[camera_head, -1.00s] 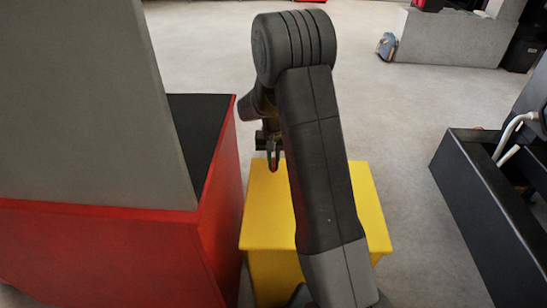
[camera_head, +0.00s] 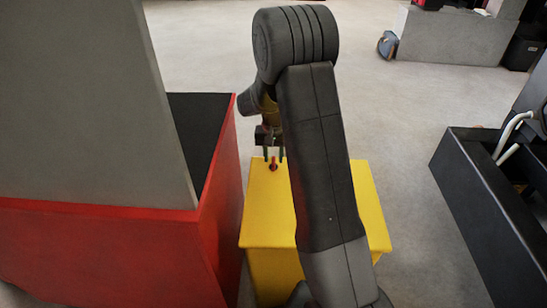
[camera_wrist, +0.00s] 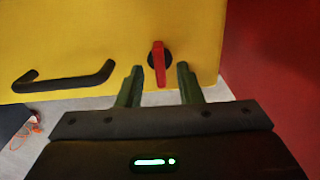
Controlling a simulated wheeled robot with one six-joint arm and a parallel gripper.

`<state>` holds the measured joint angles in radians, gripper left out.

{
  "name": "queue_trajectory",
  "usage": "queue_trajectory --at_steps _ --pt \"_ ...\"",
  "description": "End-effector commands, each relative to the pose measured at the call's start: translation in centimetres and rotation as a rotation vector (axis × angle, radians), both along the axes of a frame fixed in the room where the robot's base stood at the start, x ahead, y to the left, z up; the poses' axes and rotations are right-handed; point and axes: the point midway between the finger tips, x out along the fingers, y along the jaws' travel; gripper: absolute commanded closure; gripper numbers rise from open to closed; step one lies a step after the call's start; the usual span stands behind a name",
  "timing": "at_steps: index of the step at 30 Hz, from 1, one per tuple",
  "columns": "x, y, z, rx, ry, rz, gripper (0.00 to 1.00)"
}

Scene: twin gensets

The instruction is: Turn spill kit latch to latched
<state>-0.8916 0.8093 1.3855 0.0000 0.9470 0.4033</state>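The yellow spill kit box (camera_head: 268,215) stands in the middle of the head view, partly behind my arm. In the wrist view the red latch (camera_wrist: 159,62) sits on a round black base and points straight up and down in the picture. My gripper (camera_wrist: 161,76) is open, with one green finger on each side of the latch's lower end and visible gaps to both. In the head view my gripper (camera_head: 273,154) is just at the latch. Contact is not seen.
A black handle (camera_wrist: 65,78) is on the yellow box, left of the latch in the wrist view. A red-sided unit (camera_head: 222,215) with a grey panel stands close on the left. A black open-topped bin (camera_head: 480,210) stands to the right, with clear floor between.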

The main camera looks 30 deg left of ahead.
Motion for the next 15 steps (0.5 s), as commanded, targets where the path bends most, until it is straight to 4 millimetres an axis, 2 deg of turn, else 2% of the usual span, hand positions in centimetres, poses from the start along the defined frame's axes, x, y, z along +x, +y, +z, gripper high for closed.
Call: queue_trajectory --at_steps 9,15 --pt "0.1 0.1 7.4 0.004 -0.003 0.000 0.67" --pt "0.0 0.0 11.0 0.002 -0.002 -0.001 0.67"
